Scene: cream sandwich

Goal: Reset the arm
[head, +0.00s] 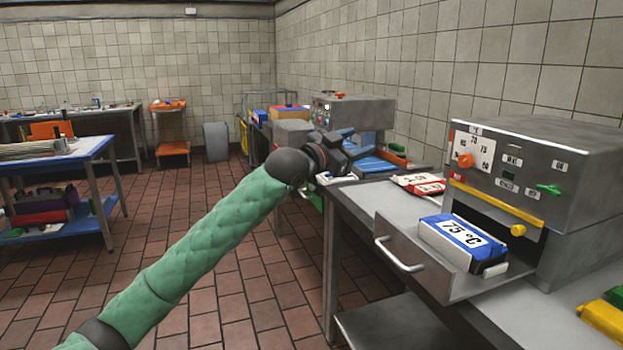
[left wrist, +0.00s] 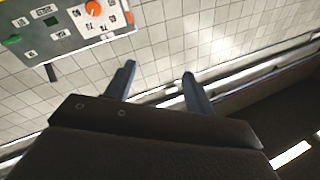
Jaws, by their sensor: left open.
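My left arm, in a green padded sleeve, reaches in from the lower left of the head view. My left gripper (head: 355,147) is at its end, above the far part of the metal bench. In the left wrist view my left gripper (left wrist: 158,85) shows two blue-grey fingers spread apart with nothing between them. Behind the fingers are wall tiles and a strip of bench edge. My right gripper is in neither view.
A steel machine (head: 545,185) stands on the bench (head: 380,200) at right. Its drawer (head: 405,255) is pulled out and holds a blue-and-white box (head: 462,240) marked 75 °C. Red-and-white packets (head: 418,184) lie behind it. The tiled floor (head: 260,270) left of the bench is clear.

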